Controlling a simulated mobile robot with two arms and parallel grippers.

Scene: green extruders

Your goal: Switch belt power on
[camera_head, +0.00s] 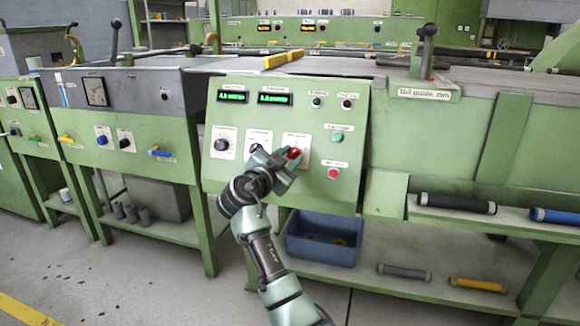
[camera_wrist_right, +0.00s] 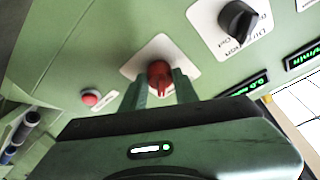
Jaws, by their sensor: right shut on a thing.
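The green control panel (camera_head: 350,112) stands in the middle of the head view. My right gripper (camera_head: 291,158) is at its lower middle, shut on a red rotary knob (camera_head: 294,153) on a white plate. In the right wrist view the red knob (camera_wrist_right: 160,78) sits between the two fingers of the gripper (camera_wrist_right: 160,90). A black knob (camera_head: 221,144) is on a white plate to the left; a plate between them is partly covered by my gripper. A red button (camera_head: 334,173) is right of the gripper, and a green button (camera_head: 337,136) is above it. My left gripper is not in view.
Two green digital displays (camera_head: 232,97) are lit at the panel's top left. Small buttons (camera_head: 317,101) sit at the top right. A blue bin (camera_head: 324,238) stands on the shelf below. Rollers (camera_head: 455,204) lie on the shelf at right. Another machine with levers and knobs (camera_head: 102,140) stands at left.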

